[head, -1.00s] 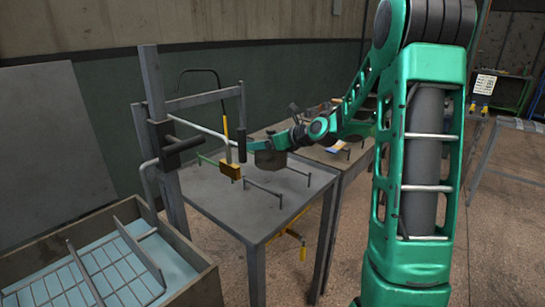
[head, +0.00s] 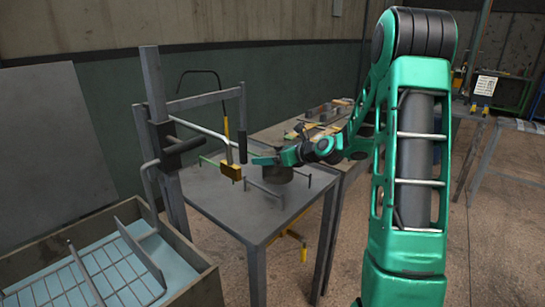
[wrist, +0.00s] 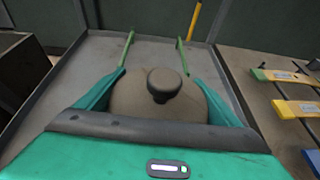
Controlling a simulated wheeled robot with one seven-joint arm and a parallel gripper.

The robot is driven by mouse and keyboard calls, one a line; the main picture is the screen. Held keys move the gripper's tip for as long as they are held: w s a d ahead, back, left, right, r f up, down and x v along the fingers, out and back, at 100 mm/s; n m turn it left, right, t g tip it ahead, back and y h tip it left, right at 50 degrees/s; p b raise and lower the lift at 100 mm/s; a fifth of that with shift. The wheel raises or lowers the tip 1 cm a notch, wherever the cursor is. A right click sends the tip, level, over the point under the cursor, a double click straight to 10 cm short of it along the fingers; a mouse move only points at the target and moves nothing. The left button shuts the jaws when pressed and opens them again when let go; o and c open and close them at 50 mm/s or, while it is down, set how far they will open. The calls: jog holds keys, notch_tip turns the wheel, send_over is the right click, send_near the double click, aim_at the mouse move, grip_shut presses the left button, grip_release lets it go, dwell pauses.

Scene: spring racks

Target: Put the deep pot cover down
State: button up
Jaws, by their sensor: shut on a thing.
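The deep pot cover (wrist: 190,107) is a dull grey-brown round piece with a dark knob on top. It sits between the two green fingers of my gripper (wrist: 157,73), which are shut on its sides. In the head view the cover (head: 278,175) is a dark round shape below my gripper (head: 266,160), over the right part of the grey metal table (head: 235,211). It looks level and close to the tabletop. I cannot tell whether its underside touches the table.
Low grey rails (head: 264,194) stand on the table near the cover. A post with a side arm (head: 205,98) and a brass-coloured block (head: 230,171) are to the left. A crate (head: 205,287) is at front left. Another table with coloured pieces (head: 318,131) stands behind.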

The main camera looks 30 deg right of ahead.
jog(key=shift+f, duration=0.55)
jog(key=o, duration=1.2)
jog(key=shift+c, duration=0.2)
